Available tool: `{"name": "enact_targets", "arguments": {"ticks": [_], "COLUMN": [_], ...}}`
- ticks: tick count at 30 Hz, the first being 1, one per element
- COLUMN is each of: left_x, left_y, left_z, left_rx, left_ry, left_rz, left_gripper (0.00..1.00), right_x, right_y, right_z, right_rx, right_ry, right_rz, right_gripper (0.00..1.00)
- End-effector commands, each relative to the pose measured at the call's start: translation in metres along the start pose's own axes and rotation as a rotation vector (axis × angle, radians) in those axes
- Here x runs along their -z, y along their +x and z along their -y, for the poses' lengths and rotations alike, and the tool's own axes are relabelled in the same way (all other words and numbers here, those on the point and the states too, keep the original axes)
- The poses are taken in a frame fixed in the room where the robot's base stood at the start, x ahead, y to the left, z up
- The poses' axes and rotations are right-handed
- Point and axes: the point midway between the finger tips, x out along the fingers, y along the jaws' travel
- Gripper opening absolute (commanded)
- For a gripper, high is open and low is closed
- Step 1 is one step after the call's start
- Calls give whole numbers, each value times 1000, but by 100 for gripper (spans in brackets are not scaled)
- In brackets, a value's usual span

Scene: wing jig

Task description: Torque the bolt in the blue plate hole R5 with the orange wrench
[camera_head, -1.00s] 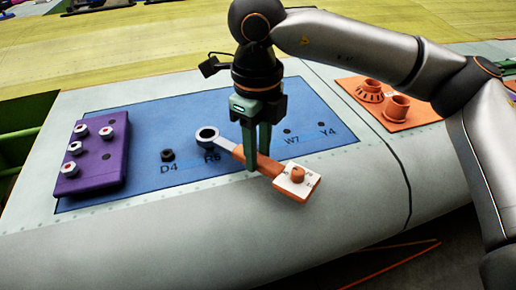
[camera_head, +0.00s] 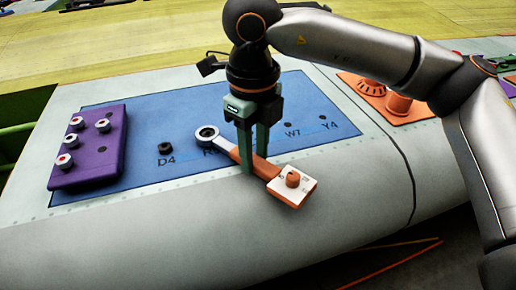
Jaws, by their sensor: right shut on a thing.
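The blue plate (camera_head: 300,100) lies on the grey wing surface, with holes labelled D4, R5, W7 and Y4; the R5 label is partly covered. My right gripper (camera_head: 255,165) is shut on the orange handle of the wrench (camera_head: 265,168). The wrench's ring head (camera_head: 207,134) is at the R5 hole, above its label. I cannot tell whether the ring is seated around a bolt there. A white block with an orange knob (camera_head: 292,182) is at the wrench's near end. A dark bolt (camera_head: 165,148) stands at D4. My left gripper is not in view.
A purple block (camera_head: 88,165) with several light bolts stands on the plate's left end. An orange tray (camera_head: 385,95) with orange round parts lies at the right, behind my right arm. The wing's front surface is clear.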

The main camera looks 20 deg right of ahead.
Motion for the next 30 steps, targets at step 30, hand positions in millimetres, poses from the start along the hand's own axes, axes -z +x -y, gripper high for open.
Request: {"name": "enact_targets", "arguments": {"ticks": [30], "left_x": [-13], "left_y": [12], "left_z": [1], "left_rx": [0], "left_ry": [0], "left_rz": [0], "left_gripper": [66], "right_x": [-6], "right_y": [4], "right_z": [-38], "right_rx": [-3], "right_ry": [312], "right_rz": [3], "right_gripper": [0]}}
